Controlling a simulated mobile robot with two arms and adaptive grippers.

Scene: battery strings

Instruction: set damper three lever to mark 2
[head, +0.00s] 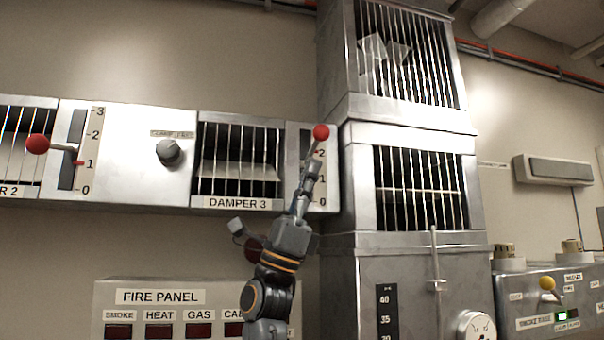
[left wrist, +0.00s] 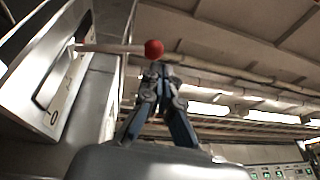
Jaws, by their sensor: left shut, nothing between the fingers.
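The damper three lever has a red ball knob (head: 320,132) on a pale shaft, at the slotted scale plate (head: 331,188) right of the DAMPER 3 grille. A small red pointer shows near the mark 2; the arm hides part of the slot and scale. My left gripper (head: 314,166) is shut and empty, just below the knob. In the left wrist view, the lever's knob (left wrist: 153,48) stands out from the plate on its shaft, and my fingertips (left wrist: 157,70) are together just under it. I cannot tell whether they touch it. My right gripper is not in view.
The damper two lever (head: 37,144) has its pointer near mark 1 at the left. A grey rotary knob (head: 169,152) sits between the panels. A metal duct (head: 345,210) stands close to the right of the lever. The fire panel (head: 110,298) is below.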

